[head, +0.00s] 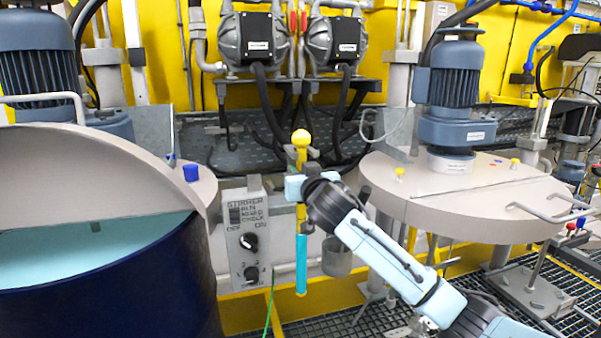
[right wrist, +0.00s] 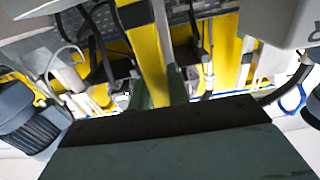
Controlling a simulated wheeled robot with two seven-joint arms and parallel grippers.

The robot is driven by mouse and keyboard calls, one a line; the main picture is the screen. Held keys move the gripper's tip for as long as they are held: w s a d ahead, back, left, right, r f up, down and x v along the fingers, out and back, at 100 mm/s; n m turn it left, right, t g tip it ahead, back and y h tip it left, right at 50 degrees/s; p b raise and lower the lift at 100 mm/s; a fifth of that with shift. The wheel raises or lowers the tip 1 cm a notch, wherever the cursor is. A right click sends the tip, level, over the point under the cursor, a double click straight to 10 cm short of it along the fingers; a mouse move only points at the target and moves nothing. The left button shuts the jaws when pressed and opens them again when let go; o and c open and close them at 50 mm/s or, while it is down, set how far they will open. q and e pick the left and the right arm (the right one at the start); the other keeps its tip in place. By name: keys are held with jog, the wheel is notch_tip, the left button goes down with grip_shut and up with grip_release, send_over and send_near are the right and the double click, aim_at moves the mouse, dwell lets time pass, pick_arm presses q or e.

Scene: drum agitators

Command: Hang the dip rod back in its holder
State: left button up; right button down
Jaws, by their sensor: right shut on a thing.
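The dip rod (head: 301,262) hangs upright near the middle of the head view, with a yellow knob on top, a yellow shaft and a cyan lower part. My right gripper (head: 300,188) is shut on its yellow shaft, above the cyan part. In the right wrist view the yellow rod (right wrist: 150,62) runs up between the fingers of my right gripper (right wrist: 160,95). A grey cup-like holder (head: 337,258) shows right of the rod's lower part; I cannot tell whether it is the rod's holder. A small dark bracket shows behind the shaft below the knob; contact is unclear. My left gripper is out of view.
A stirrer control box (head: 248,238) with knobs stands close left of the rod. A dark blue drum (head: 110,285) with a raised lid fills the left. A round grey drum lid (head: 470,190) with a motor (head: 452,85) is at right. Two pumps hang behind.

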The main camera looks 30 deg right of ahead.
jog(key=shift+f, duration=0.1)
jog(key=shift+f, duration=0.35)
jog(key=c, duration=1.3)
grip_release()
jog(key=shift+o, duration=0.2)
jog(key=v, duration=1.3)
jog(key=shift+s, duration=0.25)
